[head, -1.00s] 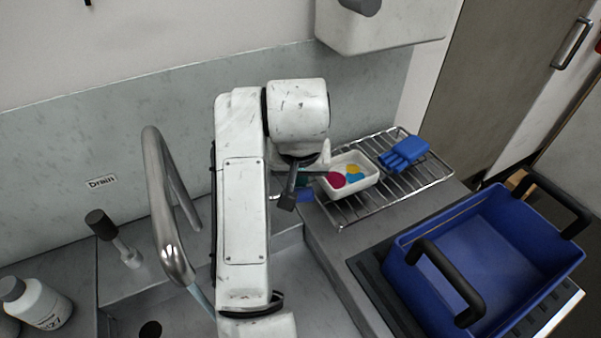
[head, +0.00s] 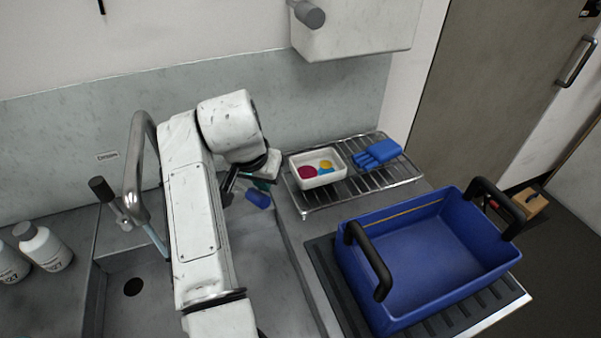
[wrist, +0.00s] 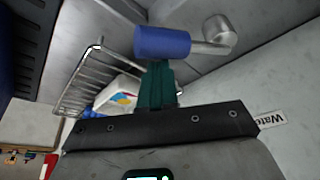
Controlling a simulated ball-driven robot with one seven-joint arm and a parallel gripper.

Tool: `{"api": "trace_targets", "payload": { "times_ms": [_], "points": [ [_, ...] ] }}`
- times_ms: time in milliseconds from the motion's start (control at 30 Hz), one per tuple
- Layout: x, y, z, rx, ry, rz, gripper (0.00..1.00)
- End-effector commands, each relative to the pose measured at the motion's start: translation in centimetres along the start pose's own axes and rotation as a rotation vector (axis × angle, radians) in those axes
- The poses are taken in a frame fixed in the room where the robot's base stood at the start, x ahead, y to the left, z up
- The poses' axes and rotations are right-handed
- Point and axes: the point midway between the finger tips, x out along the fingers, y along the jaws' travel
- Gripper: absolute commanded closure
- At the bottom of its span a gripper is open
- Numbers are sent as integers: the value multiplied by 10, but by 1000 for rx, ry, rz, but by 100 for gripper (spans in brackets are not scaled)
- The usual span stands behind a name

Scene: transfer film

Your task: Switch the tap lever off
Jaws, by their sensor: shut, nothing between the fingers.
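The tap lever has a blue cylindrical handle (wrist: 163,42) on a metal stem, seen at the top of the wrist view. The handle also shows in the head view (head: 257,198), partly beside my gripper. My gripper (wrist: 157,70) has teal fingers that are shut and empty. Their tips are right at the handle's lower side; I cannot tell if they touch it. In the head view my gripper (head: 262,184) is largely hidden by my arm. The curved steel spout (head: 135,165) stands left of my arm, with a pale stream below its mouth.
A wire rack (head: 400,172) holds a white tray (head: 318,182) and a blue cloth-like item (head: 377,153). A blue crate (head: 430,265) stands front right. A black-handled lever (head: 103,190) and white bottles (head: 45,246) are at left. A wall dispenser (head: 360,28) hangs above.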

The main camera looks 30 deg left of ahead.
Motion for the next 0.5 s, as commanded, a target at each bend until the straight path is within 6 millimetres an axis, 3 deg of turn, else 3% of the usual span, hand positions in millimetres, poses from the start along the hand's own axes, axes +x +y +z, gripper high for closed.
{"api": "trace_targets", "payload": {
  "times_ms": [500],
  "points": [
    [-7, -9, 17, -1, 0, -1, 100]
  ]
}}
